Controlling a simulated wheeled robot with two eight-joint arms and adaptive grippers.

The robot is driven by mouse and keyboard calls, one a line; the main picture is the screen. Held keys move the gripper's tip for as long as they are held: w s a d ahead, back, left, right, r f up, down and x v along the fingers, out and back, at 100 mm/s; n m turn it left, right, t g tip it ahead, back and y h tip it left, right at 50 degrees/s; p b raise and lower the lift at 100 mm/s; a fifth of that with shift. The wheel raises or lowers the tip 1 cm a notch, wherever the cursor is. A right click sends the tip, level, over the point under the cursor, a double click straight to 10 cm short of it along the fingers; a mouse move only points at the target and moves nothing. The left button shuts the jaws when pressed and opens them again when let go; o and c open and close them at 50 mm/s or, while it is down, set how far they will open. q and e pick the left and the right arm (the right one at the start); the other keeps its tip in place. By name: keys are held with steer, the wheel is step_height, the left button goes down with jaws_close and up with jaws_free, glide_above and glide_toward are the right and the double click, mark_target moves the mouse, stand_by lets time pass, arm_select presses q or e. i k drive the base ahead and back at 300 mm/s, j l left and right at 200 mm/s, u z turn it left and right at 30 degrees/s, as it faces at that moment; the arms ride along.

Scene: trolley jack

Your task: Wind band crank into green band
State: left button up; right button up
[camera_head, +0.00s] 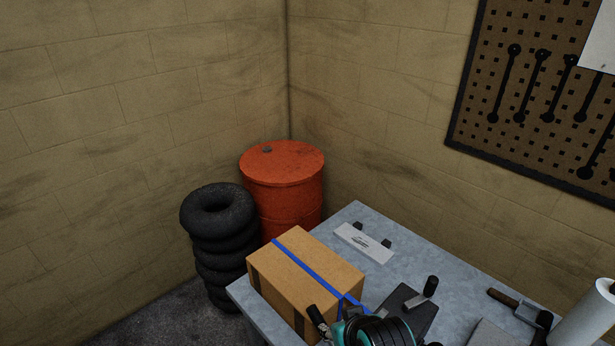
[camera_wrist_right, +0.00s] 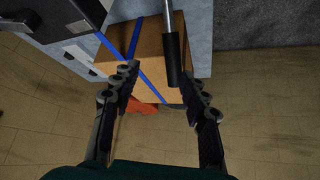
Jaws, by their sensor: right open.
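A black crank grip (camera_head: 318,320) on a metal rod stands in front of the box at the bottom of the head view. In the right wrist view the black grip (camera_wrist_right: 172,62) lies between my open right fingers (camera_wrist_right: 162,78), nearer the right one, with a gap to the left one. Whether it touches a finger is unclear. In the head view my right gripper (camera_head: 375,330), teal and black, is cut off by the bottom edge. A dark device (camera_head: 405,303) with a black knob (camera_head: 431,287) stands beside it. No green band can be made out. My left gripper is out of view.
A cardboard box (camera_head: 285,272) with a blue strap is at the table's left end. A white plate (camera_head: 363,243) sits behind it. An orange drum (camera_head: 282,185) and stacked tyres (camera_head: 218,225) stand beyond the table (camera_head: 355,214). A paper roll (camera_head: 590,320) is at right.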

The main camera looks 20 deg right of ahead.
mark_target(429, 287)
steer(key=z, duration=0.9)
steer(key=i+j+u, duration=0.15)
steer(key=i+j, duration=0.2)
steer(key=j, duration=0.15)
